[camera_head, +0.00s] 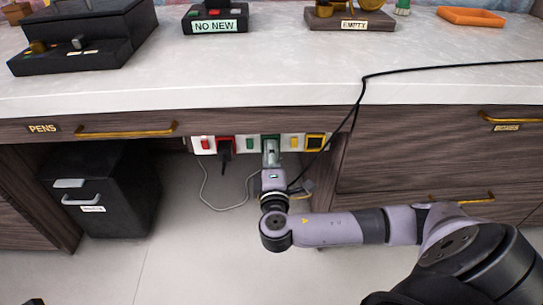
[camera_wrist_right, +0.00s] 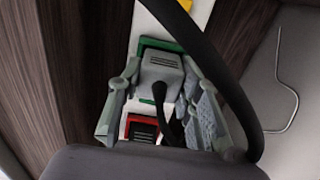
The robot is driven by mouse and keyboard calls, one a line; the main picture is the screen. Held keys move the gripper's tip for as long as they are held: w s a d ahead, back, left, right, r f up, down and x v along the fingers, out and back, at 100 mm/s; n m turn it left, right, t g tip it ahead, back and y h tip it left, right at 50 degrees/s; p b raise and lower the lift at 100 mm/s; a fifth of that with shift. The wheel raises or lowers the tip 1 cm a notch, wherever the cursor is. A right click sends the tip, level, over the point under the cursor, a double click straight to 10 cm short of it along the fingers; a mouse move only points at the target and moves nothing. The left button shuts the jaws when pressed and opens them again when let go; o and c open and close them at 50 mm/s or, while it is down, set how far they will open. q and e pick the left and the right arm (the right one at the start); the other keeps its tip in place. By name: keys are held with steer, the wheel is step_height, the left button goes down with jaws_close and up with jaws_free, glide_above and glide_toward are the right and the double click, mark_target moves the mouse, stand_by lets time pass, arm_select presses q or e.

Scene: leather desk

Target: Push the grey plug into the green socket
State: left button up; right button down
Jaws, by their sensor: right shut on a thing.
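The grey plug (camera_wrist_right: 161,72) sits between the two fingers of my right gripper (camera_wrist_right: 160,100), with its dark cable trailing back toward the wrist. The green socket (camera_wrist_right: 150,43) shows as a green frame just behind the plug, and the plug's front is at it. How deep the plug sits in the socket I cannot tell. In the head view my right gripper (camera_head: 271,158) is under the desk edge, in front of the green socket (camera_head: 270,137), and largely hides the plug.
The white socket strip (camera_head: 244,146) also carries a red socket (camera_head: 225,140) with a black plug and a yellow socket (camera_head: 315,142). A black cable (camera_head: 363,84) hangs over the desk edge and crosses close to my right gripper. A black cabinet (camera_head: 105,190) stands left.

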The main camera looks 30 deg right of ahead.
steer(key=shift+w+d, duration=0.1)
steer(key=shift+w, duration=0.15)
steer(key=c, duration=1.1)
jaws_free()
steer(key=shift+o, duration=0.2)
steer(key=v, duration=1.2)
